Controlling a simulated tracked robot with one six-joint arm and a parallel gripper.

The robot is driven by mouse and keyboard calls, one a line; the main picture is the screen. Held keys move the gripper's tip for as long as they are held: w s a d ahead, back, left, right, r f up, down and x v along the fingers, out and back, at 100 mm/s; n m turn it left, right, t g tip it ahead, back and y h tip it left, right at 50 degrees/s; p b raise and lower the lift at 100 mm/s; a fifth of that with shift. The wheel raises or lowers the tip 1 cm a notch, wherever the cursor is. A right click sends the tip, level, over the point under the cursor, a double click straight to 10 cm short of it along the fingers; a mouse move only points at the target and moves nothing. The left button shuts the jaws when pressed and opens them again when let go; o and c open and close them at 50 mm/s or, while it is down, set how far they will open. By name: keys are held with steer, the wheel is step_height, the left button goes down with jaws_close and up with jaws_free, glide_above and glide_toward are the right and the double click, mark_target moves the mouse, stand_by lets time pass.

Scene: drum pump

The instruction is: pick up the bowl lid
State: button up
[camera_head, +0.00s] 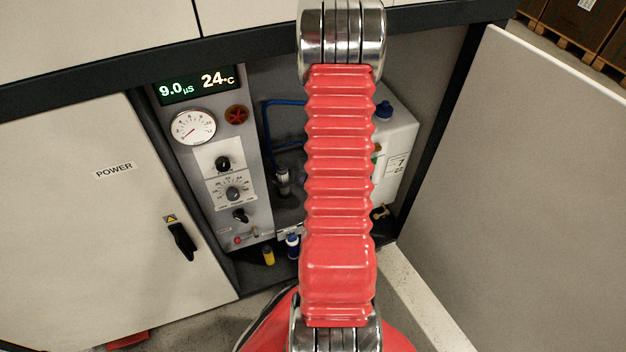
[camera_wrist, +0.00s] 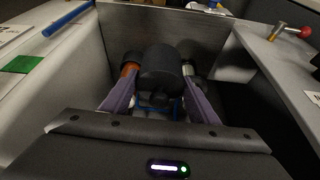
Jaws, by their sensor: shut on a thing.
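In the wrist view my gripper (camera_wrist: 160,82) shows two purple fingers reaching forward, one on each side of a dark round piece with a smaller knob at its near end. This piece, which looks like the bowl lid (camera_wrist: 160,66), sits between the fingers, and they are shut on it. An orange part shows by the left fingertip and a metallic part by the right one. The picture is dark, so I cannot tell whether the lid touches anything below. In the head view my red arm covers the middle, and my gripper and the lid are not seen.
The open cabinet has a panel with a gauge (camera_head: 193,127) and dials at left, and a white canister (camera_head: 398,150) at right. Open doors (camera_head: 100,200) (camera_head: 530,200) stand on both sides. Walls flank my gripper closely. A red-knobbed tool (camera_wrist: 290,32) lies on the right ledge.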

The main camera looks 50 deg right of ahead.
step_height(320, 180, up, 16)
steer(key=shift+f, duration=0.2)
stand_by(1.0)
steer(key=shift+s, duration=0.1)
stand_by(0.5)
